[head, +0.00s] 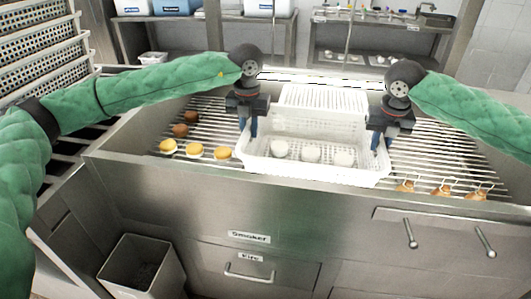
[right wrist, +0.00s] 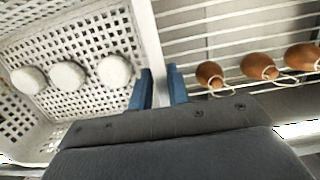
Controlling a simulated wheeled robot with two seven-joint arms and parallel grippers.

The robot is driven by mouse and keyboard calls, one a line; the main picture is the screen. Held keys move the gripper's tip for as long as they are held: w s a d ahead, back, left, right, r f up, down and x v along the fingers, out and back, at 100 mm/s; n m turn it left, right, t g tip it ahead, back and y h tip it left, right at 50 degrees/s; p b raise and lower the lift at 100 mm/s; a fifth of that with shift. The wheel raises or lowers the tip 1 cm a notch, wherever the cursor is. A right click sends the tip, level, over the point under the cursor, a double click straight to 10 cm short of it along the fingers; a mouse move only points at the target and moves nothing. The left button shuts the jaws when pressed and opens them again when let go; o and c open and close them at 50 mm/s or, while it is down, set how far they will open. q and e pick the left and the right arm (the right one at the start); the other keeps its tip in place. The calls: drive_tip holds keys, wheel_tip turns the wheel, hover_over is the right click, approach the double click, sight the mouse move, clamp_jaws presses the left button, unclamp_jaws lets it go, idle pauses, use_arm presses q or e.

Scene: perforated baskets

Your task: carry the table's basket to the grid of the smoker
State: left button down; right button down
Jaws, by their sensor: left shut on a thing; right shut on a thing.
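The white perforated basket (head: 312,171) is over the middle of the smoker's grid (head: 437,150), upright, with three white round pieces in it. I cannot tell whether its bottom touches the bars. My left gripper (head: 253,128) is shut on the basket's left rim. My right gripper (head: 378,140) is shut on its right rim. In the right wrist view, the blue fingers of the right gripper (right wrist: 160,88) pinch the white wall of the basket (right wrist: 145,35), with the white pieces to the left of it.
Yellow-topped round pieces (head: 194,150) and brown ones (head: 180,130) lie on the grid at left. Brown tied pieces (head: 441,189) lie at right. A second white perforated shape (head: 322,97) stands behind the basket. A grey bin (head: 143,268) is on the floor at left.

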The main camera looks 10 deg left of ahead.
sight(376, 155)
use_arm(q)
drive_tip(key=shift+a+f, duration=0.1)
drive_tip(key=shift+f, duration=0.15)
use_arm(e)
drive_tip(key=shift+d+f, duration=0.1)
drive_tip(key=shift+f, duration=0.15)
